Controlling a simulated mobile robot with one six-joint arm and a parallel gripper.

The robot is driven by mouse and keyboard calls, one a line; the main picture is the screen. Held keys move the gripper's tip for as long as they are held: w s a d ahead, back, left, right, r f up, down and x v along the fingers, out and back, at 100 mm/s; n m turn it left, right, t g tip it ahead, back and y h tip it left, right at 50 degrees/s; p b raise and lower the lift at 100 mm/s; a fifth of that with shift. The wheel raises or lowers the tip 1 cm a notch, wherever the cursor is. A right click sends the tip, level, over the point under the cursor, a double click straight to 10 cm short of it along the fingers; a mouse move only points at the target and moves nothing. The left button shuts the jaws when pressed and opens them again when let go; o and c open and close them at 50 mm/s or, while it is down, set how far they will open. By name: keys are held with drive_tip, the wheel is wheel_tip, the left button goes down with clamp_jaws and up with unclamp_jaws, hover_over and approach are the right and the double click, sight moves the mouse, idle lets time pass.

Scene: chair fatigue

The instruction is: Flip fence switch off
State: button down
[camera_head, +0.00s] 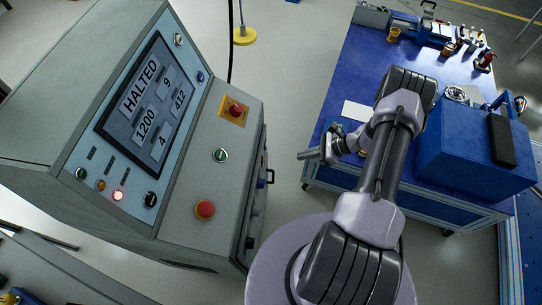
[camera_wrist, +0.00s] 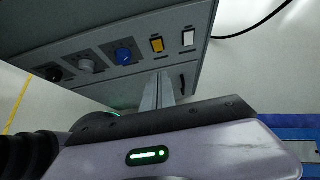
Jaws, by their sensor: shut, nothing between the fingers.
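The control console (camera_head: 150,130) stands at the left in the head view, its screen (camera_head: 152,103) reading HALTED. In the wrist view its lower panel (camera_wrist: 130,25) carries a black knob (camera_wrist: 53,74), a grey knob (camera_wrist: 87,66), a blue knob (camera_wrist: 123,55), a yellow rocker switch (camera_wrist: 157,44) and a white rocker switch (camera_wrist: 188,38). The labels are too small to read, so I cannot tell which is the fence switch. My gripper (camera_head: 301,156) is shut and empty, to the right of the console. In the wrist view its fingertips (camera_wrist: 160,76) appear just below the yellow switch.
A red mushroom button (camera_head: 205,210), a green button (camera_head: 220,155) and a red button on a yellow plate (camera_head: 236,110) sit on the console's ledge. A dark handle (camera_head: 270,176) juts from its side. A blue workbench (camera_head: 350,70) stands right. Floor lies between.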

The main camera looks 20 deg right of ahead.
drive_tip(key=w+a+r+b+x, duration=0.1)
drive_tip(key=r+b+x, duration=0.1)
drive_tip(key=x, duration=1.1)
drive_tip(key=shift+a+r+b, duration=0.15)
drive_tip(key=shift+a+b, duration=0.05)
drive_tip(key=shift+b, duration=0.55)
drive_tip(key=shift+w+a+r, duration=0.15)
drive_tip(key=shift+w+a, duration=0.15)
drive_tip(key=shift+a, duration=0.1)
drive_tip(key=shift+r+p, duration=0.3)
drive_tip(key=shift+r, duration=0.5)
